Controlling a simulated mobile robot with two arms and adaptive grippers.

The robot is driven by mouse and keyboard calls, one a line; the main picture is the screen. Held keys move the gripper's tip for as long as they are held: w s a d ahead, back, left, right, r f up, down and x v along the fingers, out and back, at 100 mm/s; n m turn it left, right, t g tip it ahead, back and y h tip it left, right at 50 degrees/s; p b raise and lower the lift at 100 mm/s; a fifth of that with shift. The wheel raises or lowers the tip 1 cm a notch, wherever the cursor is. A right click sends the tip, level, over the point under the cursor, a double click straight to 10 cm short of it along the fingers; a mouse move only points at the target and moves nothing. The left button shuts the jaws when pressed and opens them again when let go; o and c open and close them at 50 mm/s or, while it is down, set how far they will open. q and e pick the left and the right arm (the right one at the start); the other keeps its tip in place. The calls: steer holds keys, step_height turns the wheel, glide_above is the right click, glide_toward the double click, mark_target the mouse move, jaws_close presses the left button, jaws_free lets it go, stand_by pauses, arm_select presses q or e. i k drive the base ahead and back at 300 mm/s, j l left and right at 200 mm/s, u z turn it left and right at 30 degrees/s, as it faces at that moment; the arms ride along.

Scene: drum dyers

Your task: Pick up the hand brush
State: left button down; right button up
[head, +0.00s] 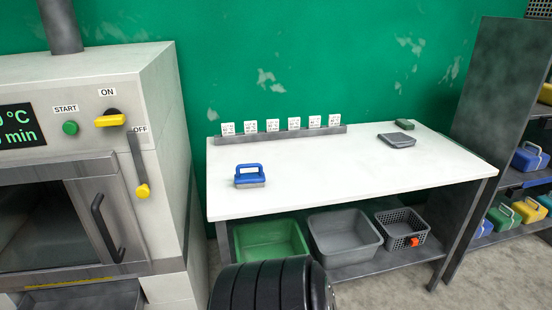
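The hand brush appears to be the small blue block (249,179) with a looped blue handle and a grey underside. It stands on the white tabletop (320,178) of the work table, near the left end and the front edge, with its handle up. Nothing touches it and it is fully visible. Neither of my grippers shows in the head view.
A black ribbed shape (268,285), perhaps part of me, stands before the table. A card rack (285,136) lines the table's back; a grey folded item (397,140) and green block (405,124) lie right. Bins fill the lower shelf. An oven-like machine (160,110) stands left.

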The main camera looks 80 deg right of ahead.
mark_target(254, 181)
steer(key=z, duration=2.5)
steer(key=u, duration=1.1)
steer(key=i+l+z, duration=0.45)
steer(key=i+l, duration=0.3)
steer(key=i, duration=0.05)
